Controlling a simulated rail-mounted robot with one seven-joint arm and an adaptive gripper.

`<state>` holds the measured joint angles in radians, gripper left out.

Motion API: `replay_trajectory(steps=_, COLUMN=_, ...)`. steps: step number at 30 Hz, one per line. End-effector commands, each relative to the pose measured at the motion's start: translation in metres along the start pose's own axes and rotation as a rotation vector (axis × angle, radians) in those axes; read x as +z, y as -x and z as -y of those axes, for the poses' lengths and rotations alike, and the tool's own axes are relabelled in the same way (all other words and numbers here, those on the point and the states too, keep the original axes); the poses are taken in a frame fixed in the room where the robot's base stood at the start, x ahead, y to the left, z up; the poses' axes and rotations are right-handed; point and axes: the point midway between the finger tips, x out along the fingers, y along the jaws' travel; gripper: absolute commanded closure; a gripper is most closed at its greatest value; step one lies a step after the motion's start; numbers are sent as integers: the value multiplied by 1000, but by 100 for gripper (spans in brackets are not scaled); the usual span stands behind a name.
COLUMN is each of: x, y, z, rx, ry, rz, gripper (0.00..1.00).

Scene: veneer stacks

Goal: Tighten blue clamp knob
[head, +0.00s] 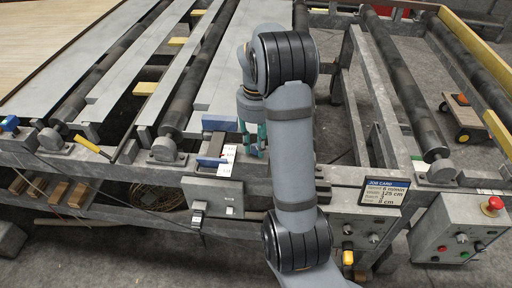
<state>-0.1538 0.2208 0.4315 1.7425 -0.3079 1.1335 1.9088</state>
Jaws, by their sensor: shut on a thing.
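My gripper (253,140) is at the front edge of the machine frame, just right of a white label, with its teal fingers pointing down. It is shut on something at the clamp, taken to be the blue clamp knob. The knob is hidden by the fingers and my arm, so its turn cannot be seen. A blue bar (212,162) lies to the left of the fingers, apart from them, beside the white label (227,160). Another small blue part (10,123) sits on the frame at the far left.
Rollers (184,100) and grey rails run away behind the front beam. A yellow handle (92,146) lies to the left. A grey box (213,198) hangs below the gripper. A job card (385,192) and a control box with a red button (491,204) are to the right.

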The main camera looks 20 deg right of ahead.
Motion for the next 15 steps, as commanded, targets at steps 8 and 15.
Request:
replay_trajectory(steps=8, x=-1, y=-1, z=-1, rx=2, ry=-9, rz=-2, gripper=93)
replay_trajectory(steps=15, x=0, y=-2, z=-1, rx=1, ry=-143, rz=-1, gripper=93)
